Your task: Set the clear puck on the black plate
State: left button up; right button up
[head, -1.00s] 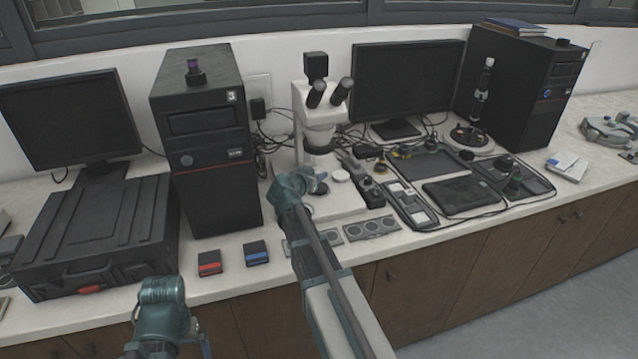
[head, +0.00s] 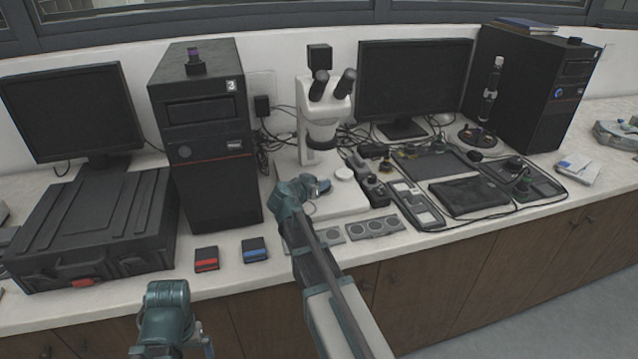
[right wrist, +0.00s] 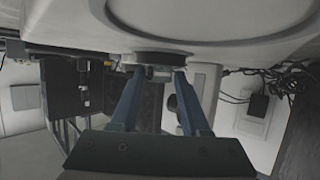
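My right gripper (head: 320,188) is low over the white base of the microscope-like stand. In the right wrist view its two blue fingers (right wrist: 159,74) have a small greyish piece, seemingly the clear puck (right wrist: 158,73), between their tips. The dark round black plate (right wrist: 158,58) lies right beside that piece, against the white base; whether they touch I cannot tell. In the head view my gripper hides most of the puck and plate. My left gripper (head: 165,300) is low at the front left, with its fingertips not clear.
The white stand (head: 322,130) rises just behind my right gripper. A white disc (head: 343,173) lies on its base. Grey trays with round wells (head: 373,227) lie in front. Red (head: 206,259) and blue-striped (head: 255,250) boxes and a black case (head: 95,230) are left.

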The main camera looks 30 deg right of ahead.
jog(key=shift+o, duration=1)
jog(key=shift+r, duration=0.15)
jog(key=p+v, duration=0.4)
jog(key=v, duration=0.7)
jog(key=shift+p, duration=0.35)
jog(key=shift+s+a+r, duration=0.15)
jog(key=shift+s+a, duration=0.15)
jog(key=shift+a, duration=0.1)
